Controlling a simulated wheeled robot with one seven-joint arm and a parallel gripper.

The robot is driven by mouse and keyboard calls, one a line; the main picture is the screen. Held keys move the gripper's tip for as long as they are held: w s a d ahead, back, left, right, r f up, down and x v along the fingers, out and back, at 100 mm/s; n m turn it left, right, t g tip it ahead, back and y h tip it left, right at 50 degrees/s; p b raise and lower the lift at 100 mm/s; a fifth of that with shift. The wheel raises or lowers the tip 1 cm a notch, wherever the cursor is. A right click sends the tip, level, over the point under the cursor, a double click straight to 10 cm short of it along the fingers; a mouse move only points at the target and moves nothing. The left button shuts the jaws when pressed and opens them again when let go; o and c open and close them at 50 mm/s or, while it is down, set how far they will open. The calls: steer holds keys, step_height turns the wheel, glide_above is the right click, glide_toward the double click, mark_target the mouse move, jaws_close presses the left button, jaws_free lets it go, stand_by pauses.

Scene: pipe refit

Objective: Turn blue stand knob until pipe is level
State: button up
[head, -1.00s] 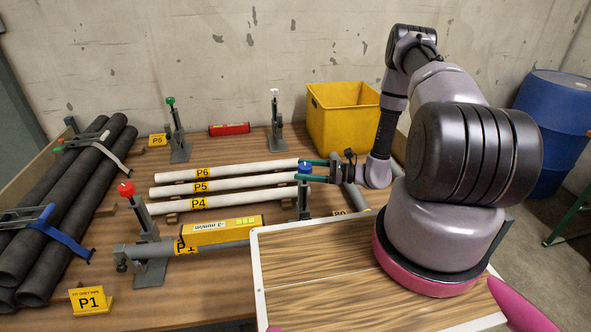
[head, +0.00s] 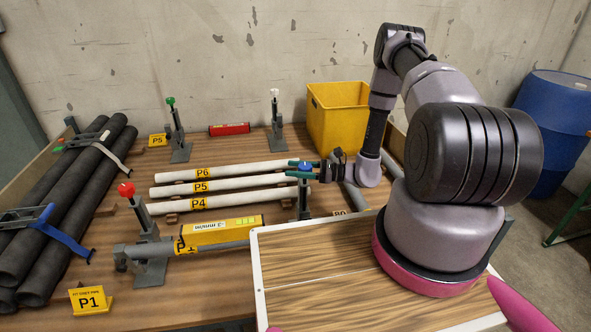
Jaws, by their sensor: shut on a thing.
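The blue knob (head: 304,167) tops a grey stand (head: 304,203) right of the white pipes. My gripper (head: 303,169) is shut on this knob from the right, with a green finger on either side. The grey pipe P1 (head: 221,246) runs from the stand with the red knob (head: 126,190) toward the blue-knob stand. Its right part is hidden behind the wooden-topped surface in front. A yellow level (head: 225,228) lies along the pipe. Its bubble is too small to read, and I cannot tell whether the pipe is level.
White pipes P4, P5 and P6 (head: 225,185) lie behind P1. Stands with a green knob (head: 170,101) and a white knob (head: 274,92) stand at the back, beside a red level (head: 229,129). A yellow bin (head: 338,120) is behind my gripper. Dark pipes (head: 62,200) fill the left.

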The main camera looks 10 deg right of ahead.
steer(key=shift+n+g, duration=0.3)
steer(key=shift+g, duration=0.1)
steer(key=shift+s+d+n+g+h, duration=0.1)
steer(key=shift+s+n+g+h, duration=0.25)
steer(key=shift+n+g, duration=1.6)
steer(key=shift+s+d+n+g+h, duration=0.1)
steer(key=shift+s+n+g, duration=0.7)
steer(key=shift+g, duration=1.9)
steer(key=shift+s+n+g+h, duration=0.1)
steer(key=shift+n+g+h, duration=0.15)
steer(key=shift+n+g, duration=1.85)
steer(key=shift+g, duration=0.35)
steer(key=o, duration=1.4)
steer(key=shift+c, duration=0.2)
steer(key=shift+d, duration=0.1)
